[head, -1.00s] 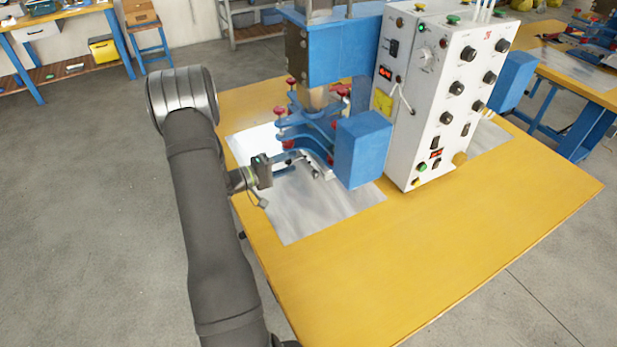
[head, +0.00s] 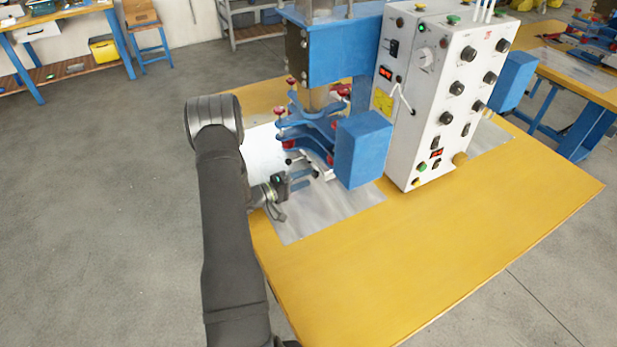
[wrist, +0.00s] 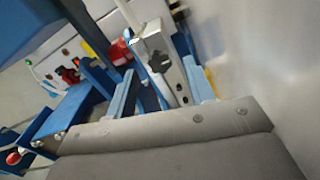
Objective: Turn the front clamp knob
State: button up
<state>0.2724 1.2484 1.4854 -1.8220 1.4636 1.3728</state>
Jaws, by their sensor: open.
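The blue clamp (head: 310,135) stands over the metal plate, with several red knobs. One red knob (head: 330,159) sits low at its near end, and another red knob (head: 288,144) low on its left. I cannot tell for certain which is the front clamp knob. My gripper (head: 304,180) is open, low over the plate, just in front of the clamp's near end. In the wrist view its light-blue fingers (wrist: 163,88) point towards a metal bar (wrist: 158,55) of the clamp. A red knob (wrist: 120,50) shows just left of that bar. I see no contact.
The metal plate (head: 330,215) lies on the yellow table (head: 430,260). The table's front right is clear.

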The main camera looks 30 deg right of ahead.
jog(key=shift+d, duration=1.15)
jog(key=c, duration=1)
jog(key=shift+o, duration=0.2)
jog(key=shift+n, duration=1.6)
jog(key=o, duration=1)
jog(key=shift+c, duration=0.2)
jog(key=a, duration=1.7)
jog(key=shift+a, duration=0.25)
